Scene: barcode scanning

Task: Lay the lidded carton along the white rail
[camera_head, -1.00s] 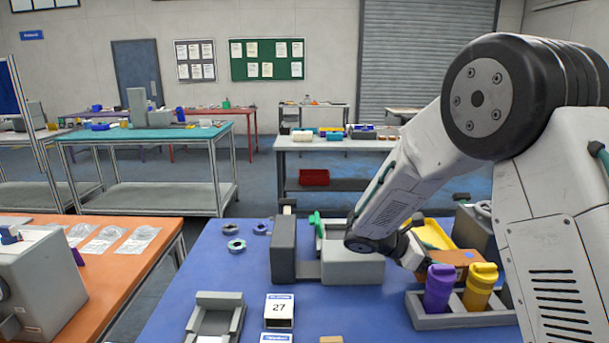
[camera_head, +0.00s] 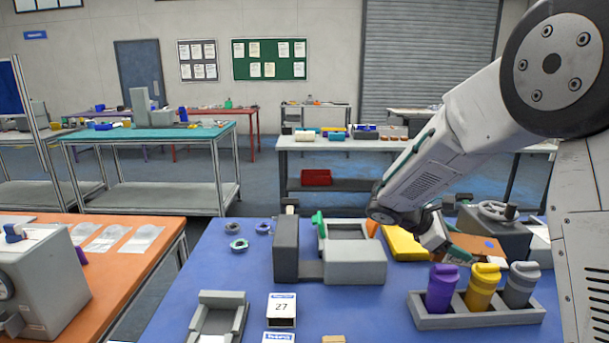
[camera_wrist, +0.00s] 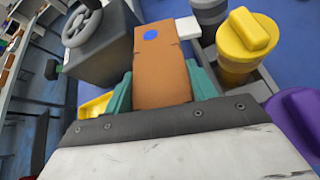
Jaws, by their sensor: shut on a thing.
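My gripper (camera_head: 447,240) is shut on a brown carton (camera_head: 478,244) with a blue dot on one face. In the wrist view the carton (camera_wrist: 160,72) sits between the teal fingers of my gripper (camera_wrist: 161,85), its far end pointing away from me. I cannot make out its lid seam. A small white piece (camera_wrist: 188,27) shows by the carton's far end; a white-topped block (camera_head: 541,249) shows at the right of the head view. I cannot tell whether either is the white rail.
A grey rack (camera_head: 470,317) with purple, yellow and grey lidded canisters stands just in front of the carton. A grey handwheel machine (camera_head: 495,232) is behind it, a yellow tray (camera_head: 403,243) to its left. A grey fixture (camera_head: 350,270) stands further left.

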